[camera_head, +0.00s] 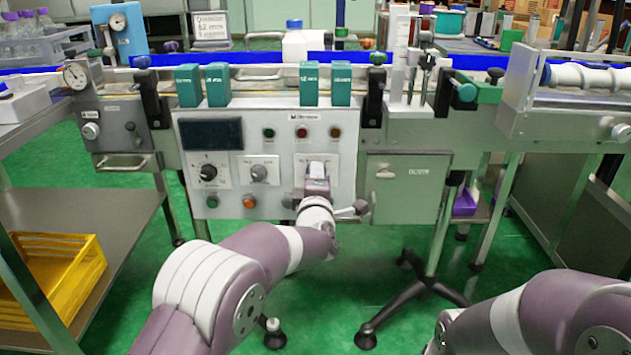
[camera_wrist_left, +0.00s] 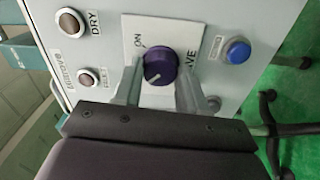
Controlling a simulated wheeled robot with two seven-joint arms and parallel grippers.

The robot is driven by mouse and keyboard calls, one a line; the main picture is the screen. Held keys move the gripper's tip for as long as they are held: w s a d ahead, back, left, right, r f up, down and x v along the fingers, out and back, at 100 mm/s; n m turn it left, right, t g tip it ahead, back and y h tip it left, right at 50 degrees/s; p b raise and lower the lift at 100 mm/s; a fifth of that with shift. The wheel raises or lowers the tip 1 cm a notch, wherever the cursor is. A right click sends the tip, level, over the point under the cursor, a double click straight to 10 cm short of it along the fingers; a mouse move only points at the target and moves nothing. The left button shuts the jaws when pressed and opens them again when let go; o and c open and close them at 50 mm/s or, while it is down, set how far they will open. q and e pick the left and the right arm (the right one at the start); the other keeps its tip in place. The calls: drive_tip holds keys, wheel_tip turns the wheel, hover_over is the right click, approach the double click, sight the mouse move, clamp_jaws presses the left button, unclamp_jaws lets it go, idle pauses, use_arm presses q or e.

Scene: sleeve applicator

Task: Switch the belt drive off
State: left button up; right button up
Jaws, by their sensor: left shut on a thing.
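The control panel (camera_head: 265,165) is a light grey box front below the conveyor, with a dark display and several buttons and knobs. My left gripper (camera_head: 318,178) is at its right-hand knob and hides that knob in the head view. In the left wrist view a round dark purple knob (camera_wrist_left: 160,65) sits on a white plate marked "ON", with another word ending in "VE". Its pale pointer line is turned to the lower left of that view. My left gripper's two fingers (camera_wrist_left: 160,76) are shut on the knob, one on each side. My right gripper is out of view.
Two more knobs, at left (camera_head: 208,172) and middle (camera_head: 259,173), sit beside the gripped one. A blue button (camera_wrist_left: 237,49) is near the gripper. A grey box (camera_head: 405,188) stands right of the panel. A yellow crate (camera_head: 60,275) is on the left cart.

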use_arm(q)
drive_tip(key=shift+f, duration=0.15)
drive_tip(key=o, duration=1.1)
drive_tip(key=shift+c, duration=0.2)
drive_tip(key=shift+s, duration=0.15)
drive_tip(key=s+p, duration=0.4)
drive_tip(key=s, duration=0.8)
drive_tip(key=shift+s, duration=0.25)
